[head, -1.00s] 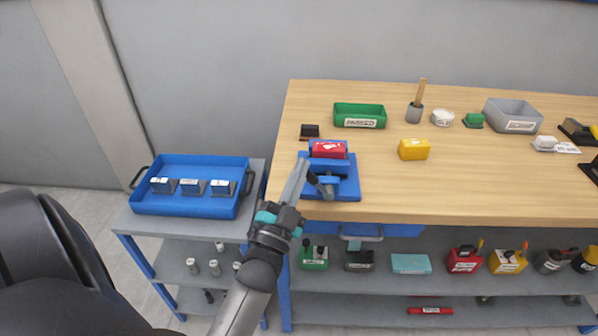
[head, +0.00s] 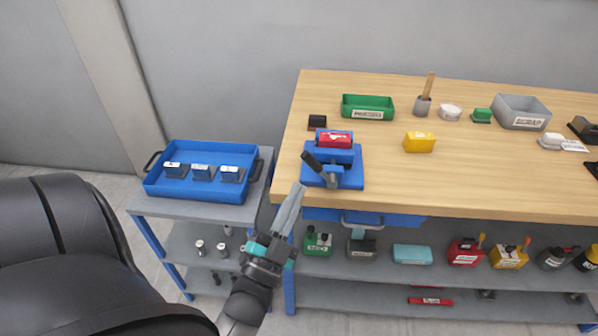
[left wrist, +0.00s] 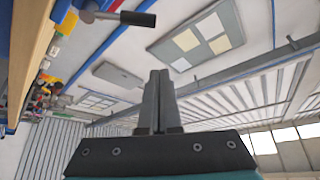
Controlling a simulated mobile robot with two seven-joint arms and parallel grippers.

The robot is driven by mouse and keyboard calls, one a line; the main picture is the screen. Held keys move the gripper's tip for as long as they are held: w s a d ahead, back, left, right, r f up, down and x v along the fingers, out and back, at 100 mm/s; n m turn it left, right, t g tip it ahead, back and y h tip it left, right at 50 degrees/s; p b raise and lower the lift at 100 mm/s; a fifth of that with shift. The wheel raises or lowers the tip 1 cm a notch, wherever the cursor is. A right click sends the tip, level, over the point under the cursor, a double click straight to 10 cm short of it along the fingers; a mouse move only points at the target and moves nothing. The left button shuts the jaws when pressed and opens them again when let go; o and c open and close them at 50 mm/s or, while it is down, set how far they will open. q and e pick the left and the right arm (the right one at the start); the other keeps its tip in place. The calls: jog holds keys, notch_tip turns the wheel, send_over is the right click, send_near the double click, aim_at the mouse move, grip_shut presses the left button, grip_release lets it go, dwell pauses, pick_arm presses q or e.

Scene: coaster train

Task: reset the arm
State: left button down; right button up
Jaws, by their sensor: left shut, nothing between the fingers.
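My left gripper (head: 290,207) is shut and empty, in front of the workbench's front left corner in the head view. Its closed fingers also show in the left wrist view (left wrist: 158,90), pointing up toward the ceiling. The blue vise (head: 345,172) sits on the bench's front left corner, just beyond and right of the gripper and apart from it. A red block (head: 335,139) sits in the vise. The vise's black handle (head: 312,161) points up and left; a black-gripped handle also shows in the left wrist view (left wrist: 137,18). My right gripper is not in view.
A blue tray (head: 200,205) with three grey blocks stands on a side cart at the left. The wooden bench (head: 450,190) carries a green bin (head: 367,107), a yellow block (head: 419,142) and a grey bin (head: 522,112). Several bottles and boxes stand on the shelf below.

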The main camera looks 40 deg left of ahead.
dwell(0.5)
pick_arm(q)
jog(key=w+d+f+n+g+h, duration=0.1)
jog(key=d+f+g, duration=0.1)
jog(key=f, duration=0.5)
jog(key=w+d+f+g+h, duration=0.1)
jog(key=d+f+g+h, duration=0.1)
jog(key=f, duration=0.5)
jog(key=s+d+f+n+g+h, duration=0.1)
jog(key=s+d+f+g+h, duration=0.25)
jog(key=f, duration=0.75)
jog(key=s+d+f+g+y, duration=0.1)
jog(key=s+d+f+g, duration=0.35)
jog(key=f, duration=0.65)
jog(key=s+a+f+g, duration=0.1)
jog(key=s+f+g, duration=0.3)
jog(key=s, duration=0.8)
jog(key=s+a+f+g, duration=0.1)
jog(key=s+f+g, duration=0.4)
jog(key=s+f, duration=0.3)
jog(key=s, duration=0.3)
jog(key=shift+s+a+f+n, duration=0.2)
jog(key=shift+s+a+n, duration=0.1)
jog(key=shift+s+a, duration=0.1)
